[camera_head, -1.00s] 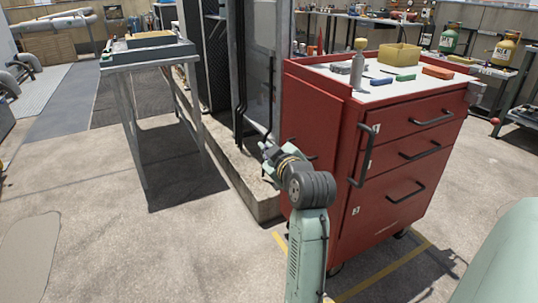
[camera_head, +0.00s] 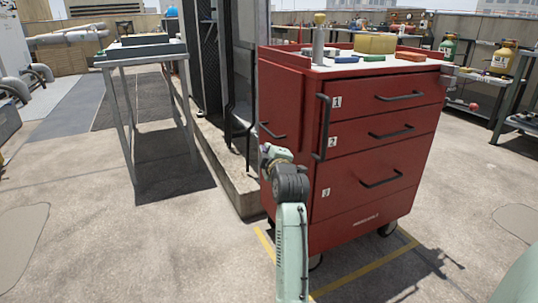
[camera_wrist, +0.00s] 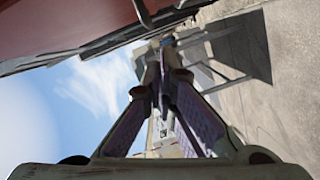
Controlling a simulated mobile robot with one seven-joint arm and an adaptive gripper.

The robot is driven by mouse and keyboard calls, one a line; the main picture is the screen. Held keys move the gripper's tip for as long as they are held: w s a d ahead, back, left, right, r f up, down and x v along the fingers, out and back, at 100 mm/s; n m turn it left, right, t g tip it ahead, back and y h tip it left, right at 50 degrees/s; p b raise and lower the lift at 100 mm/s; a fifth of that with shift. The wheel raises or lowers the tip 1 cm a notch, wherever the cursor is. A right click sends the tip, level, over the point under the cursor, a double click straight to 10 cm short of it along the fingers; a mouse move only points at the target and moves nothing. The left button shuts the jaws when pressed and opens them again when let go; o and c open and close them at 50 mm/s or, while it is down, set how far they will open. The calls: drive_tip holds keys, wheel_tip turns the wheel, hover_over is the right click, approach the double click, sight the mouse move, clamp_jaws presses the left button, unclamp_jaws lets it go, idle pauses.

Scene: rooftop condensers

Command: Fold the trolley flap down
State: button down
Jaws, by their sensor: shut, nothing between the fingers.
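The red trolley (camera_head: 375,155) stands right of the middle in the head view, with numbered drawers and black handles. A dark bar handle (camera_head: 272,131) shows on its narrow left side, and an upright bar (camera_head: 323,127) at its front left corner. I cannot tell which panel is the flap. My gripper (camera_head: 267,151) is low beside the trolley's left side, below the side handle. Whether it touches is unclear. In the wrist view the fingers (camera_wrist: 165,55) meet at the tips, with nothing between them. A red panel (camera_wrist: 65,25) and dark bar (camera_wrist: 143,12) are at upper left there.
A grey bottle (camera_head: 318,45), a yellow box (camera_head: 375,43) and small blocks stand on the trolley top. A concrete kerb and dark cabinet (camera_head: 205,80) are behind my gripper. A metal table (camera_head: 145,52) stands at left. Front left floor is open.

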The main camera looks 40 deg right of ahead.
drive_tip(key=s+d+f+b, duration=0.1)
drive_tip(key=d+f, duration=0.1)
drive_tip(key=d, duration=0.4)
drive_tip(key=shift+s+d+b, duration=0.25)
drive_tip(key=shift+d+b, duration=0.1)
